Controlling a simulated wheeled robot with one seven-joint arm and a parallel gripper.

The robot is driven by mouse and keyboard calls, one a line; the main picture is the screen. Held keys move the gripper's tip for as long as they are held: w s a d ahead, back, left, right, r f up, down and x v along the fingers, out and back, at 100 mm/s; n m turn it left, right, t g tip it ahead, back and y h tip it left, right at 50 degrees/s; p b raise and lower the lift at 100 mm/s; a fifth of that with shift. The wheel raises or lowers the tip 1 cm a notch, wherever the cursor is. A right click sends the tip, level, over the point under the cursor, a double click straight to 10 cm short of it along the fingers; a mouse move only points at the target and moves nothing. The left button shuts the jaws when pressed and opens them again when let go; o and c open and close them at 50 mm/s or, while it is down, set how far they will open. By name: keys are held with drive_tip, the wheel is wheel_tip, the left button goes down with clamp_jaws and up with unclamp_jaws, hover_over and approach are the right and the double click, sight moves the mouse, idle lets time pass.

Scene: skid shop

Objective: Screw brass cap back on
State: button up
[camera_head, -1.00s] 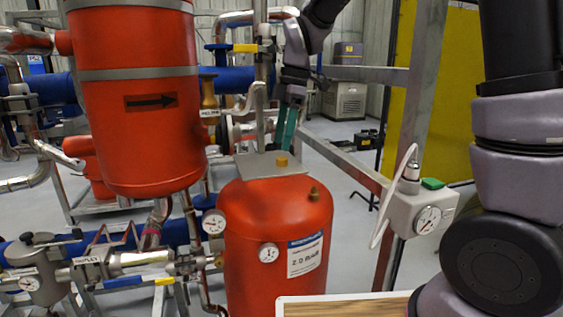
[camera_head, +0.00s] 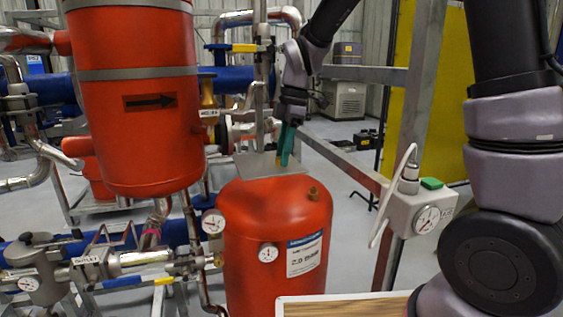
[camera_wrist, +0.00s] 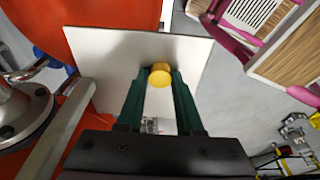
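The brass cap (camera_wrist: 160,76) shows as a yellow round piece between my fingertips in the wrist view, over a grey plate (camera_wrist: 105,45). In the head view the plate (camera_head: 250,166) lies at the top of the red tank (camera_head: 255,215), and my fingers mostly hide the cap. My gripper (camera_head: 284,158) points down at the plate with its teal fingers on either side of the cap. The cap fills the gap between the fingers (camera_wrist: 160,74), but I cannot tell whether they press on it.
A large red vessel (camera_head: 132,110) hangs at the left of the tank. A grey post (camera_head: 415,100) and a gauge box (camera_head: 420,210) with a white cable stand at the right. A wooden-topped surface (camera_head: 340,306) is at the front. Pipes and valves crowd the left.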

sight(279, 158)
drive_tip(key=shift+r, duration=2.05)
